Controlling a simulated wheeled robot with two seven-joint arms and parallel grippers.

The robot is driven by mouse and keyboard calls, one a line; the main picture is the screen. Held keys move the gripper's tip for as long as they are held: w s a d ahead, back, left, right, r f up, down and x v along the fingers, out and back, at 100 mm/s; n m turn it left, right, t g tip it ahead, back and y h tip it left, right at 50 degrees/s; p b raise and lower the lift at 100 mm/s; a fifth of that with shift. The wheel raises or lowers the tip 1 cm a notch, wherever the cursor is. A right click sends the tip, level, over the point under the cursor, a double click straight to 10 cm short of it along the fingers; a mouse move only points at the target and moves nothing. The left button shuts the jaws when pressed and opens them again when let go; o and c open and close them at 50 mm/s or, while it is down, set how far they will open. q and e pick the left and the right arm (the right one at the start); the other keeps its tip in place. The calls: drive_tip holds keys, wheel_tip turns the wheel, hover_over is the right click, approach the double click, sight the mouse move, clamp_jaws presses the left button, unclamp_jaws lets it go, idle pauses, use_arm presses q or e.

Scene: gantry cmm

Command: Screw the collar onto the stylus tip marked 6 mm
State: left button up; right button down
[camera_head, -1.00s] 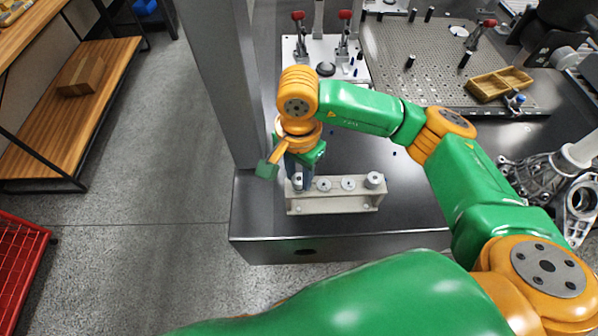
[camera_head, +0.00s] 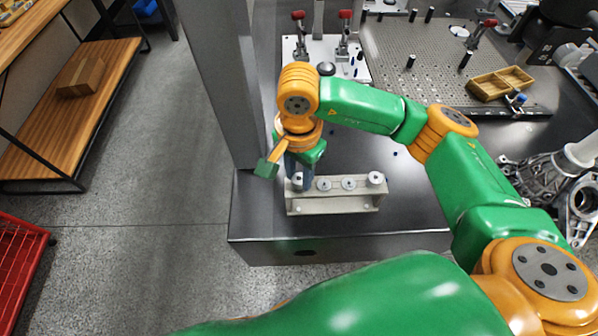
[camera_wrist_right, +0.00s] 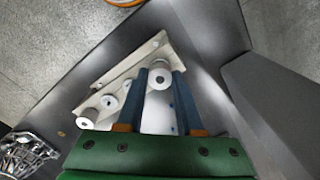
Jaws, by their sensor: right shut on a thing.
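A pale stylus rack (camera_head: 333,204) stands near the front edge of the dark table, with several round grey-white pieces along its top. My right gripper (camera_head: 298,180) points down at the rack's left end, its blue fingers around a round pale collar (camera_wrist_right: 158,76) with a dark centre hole. The collar also shows in the head view (camera_head: 297,184). Beside it are two flatter round tips (camera_head: 324,184) (camera_head: 349,183) and a taller round piece at the right end (camera_head: 376,178). No size marking is readable, and the thread under the collar is hidden. My left gripper is not in view.
A grey upright column (camera_head: 222,85) stands close to the left of my right gripper. Behind are a white plate with red-handled clamps (camera_head: 346,40), a perforated plate (camera_head: 435,70) and a wooden tray (camera_head: 500,84). Metal castings (camera_head: 560,185) lie at the right.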

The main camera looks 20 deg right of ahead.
drive_tip(key=shift+f+b, duration=0.3)
drive_tip(key=shift+b, duration=0.4)
idle(1.2)
